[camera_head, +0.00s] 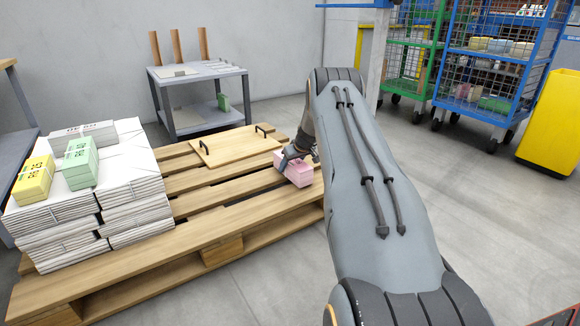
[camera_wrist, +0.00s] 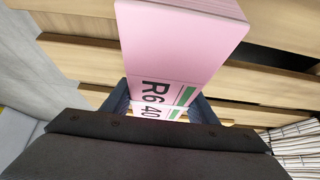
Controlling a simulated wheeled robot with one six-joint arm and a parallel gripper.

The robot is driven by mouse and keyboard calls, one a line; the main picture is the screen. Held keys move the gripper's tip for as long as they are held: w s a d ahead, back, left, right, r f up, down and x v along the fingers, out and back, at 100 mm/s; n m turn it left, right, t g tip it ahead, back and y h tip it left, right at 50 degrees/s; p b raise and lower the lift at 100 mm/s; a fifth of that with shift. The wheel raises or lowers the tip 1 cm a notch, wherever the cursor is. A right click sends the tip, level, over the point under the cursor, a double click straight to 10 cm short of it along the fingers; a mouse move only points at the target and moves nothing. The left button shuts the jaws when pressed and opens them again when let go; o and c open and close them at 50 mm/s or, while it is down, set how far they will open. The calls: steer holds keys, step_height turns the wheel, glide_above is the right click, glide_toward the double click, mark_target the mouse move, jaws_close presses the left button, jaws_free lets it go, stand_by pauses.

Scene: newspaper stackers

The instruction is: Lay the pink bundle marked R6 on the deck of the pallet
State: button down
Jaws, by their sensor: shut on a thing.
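The pink bundle (camera_head: 294,169) is at the right end of the wooden pallet's deck (camera_head: 215,195). In the wrist view the bundle (camera_wrist: 180,45) shows the marking R6 and 40 with a green stripe. My gripper (camera_head: 297,152) is shut on the pink bundle from above, with a finger on each side of it in the wrist view (camera_wrist: 158,108). The bundle is over the deck slats, low and close to them. I cannot tell whether its underside touches the deck. My arm hides part of the pallet's right edge.
Stacks of white newspapers (camera_head: 70,235) fill the pallet's left end, with yellow (camera_head: 34,180), green (camera_head: 80,163) and white bundles on top. A wooden board with two handles (camera_head: 235,146) lies on the deck behind. Front slats are bare. A grey table (camera_head: 198,80) and blue cage trolley (camera_head: 490,65) stand behind.

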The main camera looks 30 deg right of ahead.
mark_target(295, 162)
steer(key=shift+w+f, duration=0.1)
steer(key=shift+f, duration=0.3)
steer(key=c, duration=0.8)
jaws_free()
steer(key=shift+o, duration=0.8)
steer(key=shift+f, duration=0.25)
steer(key=shift+p+v, duration=2.15)
steer(key=shift+v, duration=1.95)
steer(key=shift+w, duration=0.15)
